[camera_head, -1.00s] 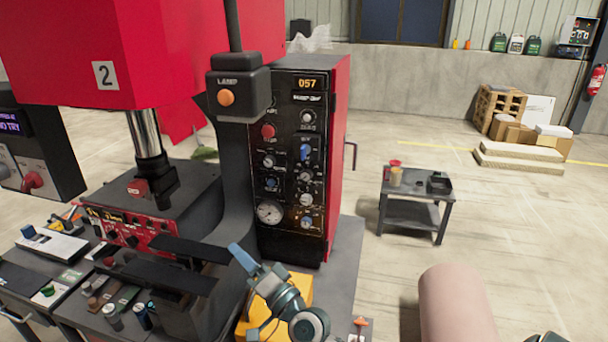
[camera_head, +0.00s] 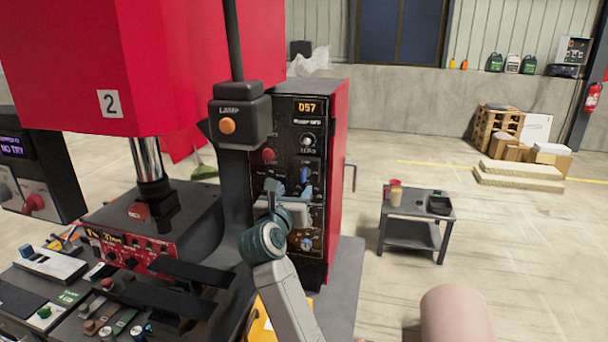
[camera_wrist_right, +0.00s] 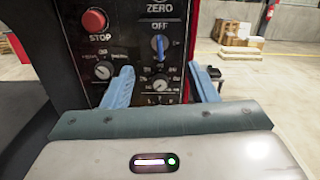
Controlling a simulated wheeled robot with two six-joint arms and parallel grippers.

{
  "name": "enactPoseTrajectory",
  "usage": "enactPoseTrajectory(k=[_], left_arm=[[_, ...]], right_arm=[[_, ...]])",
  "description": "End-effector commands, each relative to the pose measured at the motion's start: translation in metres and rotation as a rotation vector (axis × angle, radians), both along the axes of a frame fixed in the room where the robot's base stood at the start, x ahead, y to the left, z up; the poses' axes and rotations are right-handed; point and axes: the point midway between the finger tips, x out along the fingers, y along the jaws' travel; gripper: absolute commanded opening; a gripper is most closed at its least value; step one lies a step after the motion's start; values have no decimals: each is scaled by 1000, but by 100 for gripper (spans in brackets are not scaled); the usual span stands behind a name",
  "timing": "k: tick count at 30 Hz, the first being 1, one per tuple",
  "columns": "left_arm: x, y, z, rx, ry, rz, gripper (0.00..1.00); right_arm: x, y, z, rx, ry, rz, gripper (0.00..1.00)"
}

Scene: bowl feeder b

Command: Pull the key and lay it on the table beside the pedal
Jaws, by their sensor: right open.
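A blue key-like piece (camera_wrist_right: 159,46) sits under the OFF label on the dark control panel in the right wrist view. It also shows in the head view (camera_head: 304,174). My right gripper (camera_head: 288,192) is open in front of the panel. In the right wrist view its blue fingers (camera_wrist_right: 161,72) are spread either side of the lower dial, below the blue piece and apart from it. A yellow piece (camera_head: 262,324), perhaps the pedal, is mostly hidden behind my right arm. My left gripper is not in view.
A red STOP button (camera_wrist_right: 94,21) and several dials surround the blue piece. The lamp box (camera_head: 240,122) and its dark post stand left of the panel. A small grey table (camera_head: 415,205) carries cups and a dark tray at right. Open floor lies around it.

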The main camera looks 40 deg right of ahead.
Motion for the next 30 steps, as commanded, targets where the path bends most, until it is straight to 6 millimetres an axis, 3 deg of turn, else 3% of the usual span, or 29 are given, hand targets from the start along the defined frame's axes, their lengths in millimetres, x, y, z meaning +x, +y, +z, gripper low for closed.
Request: enactPoseTrajectory(k=[14,30], left_arm=[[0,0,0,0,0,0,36],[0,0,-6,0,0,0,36]], right_arm=[[3,-2,-1,14,2,0,53],[46,-55,0,12,1,-1,53]])
